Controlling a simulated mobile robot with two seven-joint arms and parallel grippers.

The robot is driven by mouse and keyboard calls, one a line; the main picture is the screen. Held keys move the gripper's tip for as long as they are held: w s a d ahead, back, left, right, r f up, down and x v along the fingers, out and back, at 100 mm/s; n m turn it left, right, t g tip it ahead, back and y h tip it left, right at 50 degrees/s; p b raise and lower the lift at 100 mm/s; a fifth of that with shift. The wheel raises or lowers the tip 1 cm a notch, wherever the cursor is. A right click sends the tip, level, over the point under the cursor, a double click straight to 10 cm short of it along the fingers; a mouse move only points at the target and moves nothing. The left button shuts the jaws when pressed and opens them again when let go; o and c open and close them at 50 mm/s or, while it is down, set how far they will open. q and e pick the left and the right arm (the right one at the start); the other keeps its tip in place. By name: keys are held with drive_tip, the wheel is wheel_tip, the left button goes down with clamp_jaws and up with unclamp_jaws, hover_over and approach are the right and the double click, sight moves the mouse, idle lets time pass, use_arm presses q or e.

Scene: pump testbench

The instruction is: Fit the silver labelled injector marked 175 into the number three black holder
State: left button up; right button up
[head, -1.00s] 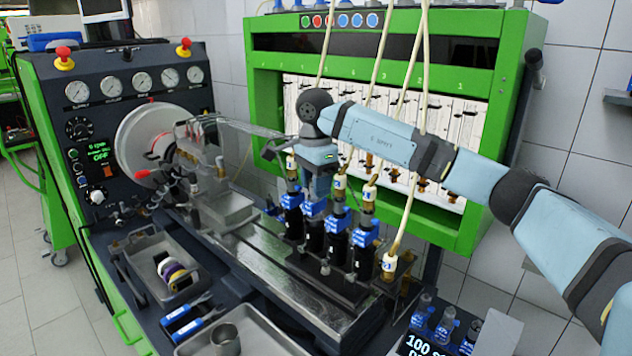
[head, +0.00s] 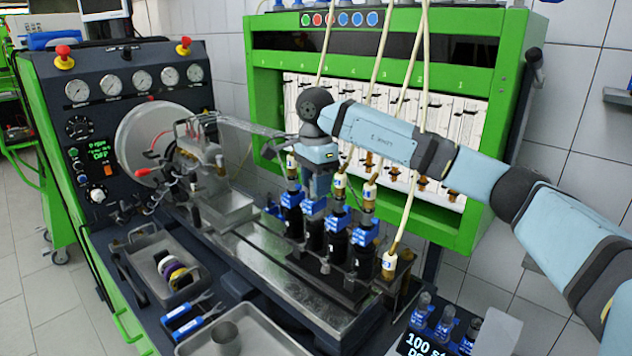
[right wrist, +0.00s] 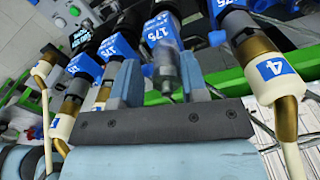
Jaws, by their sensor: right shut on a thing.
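My right gripper (head: 317,188) points down over the row of black holders on the bench, at the second place from the left. It is shut on a silver injector (right wrist: 167,72) with a blue label marked 175, upright between the fingers in the right wrist view. In the head view its blue label (head: 315,207) lines up with its neighbours', directly above a black holder (head: 314,236). I cannot tell how deep it sits. Injectors stand in the neighbouring holders, beside it on both sides. The holder's number is not readable. My left gripper is not in view.
Hoses with brass ends hang close around the gripper; one tag (right wrist: 272,68) reads 4. Another hose end (head: 389,262) hangs at the row's right. A rack of blue-labelled injectors (head: 443,325) stands at front right. Trays (head: 245,345) and blue-handled tools (head: 194,322) lie at front left.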

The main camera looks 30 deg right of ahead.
drive_tip(key=shift+f+b, duration=0.3)
drive_tip(key=shift+f, duration=0.3)
drive_tip(key=o, duration=0.9)
drive_tip(key=shift+r+p, duration=3.3)
drive_tip(key=shift+r, duration=2.3)
drive_tip(key=shift+f, duration=0.1)
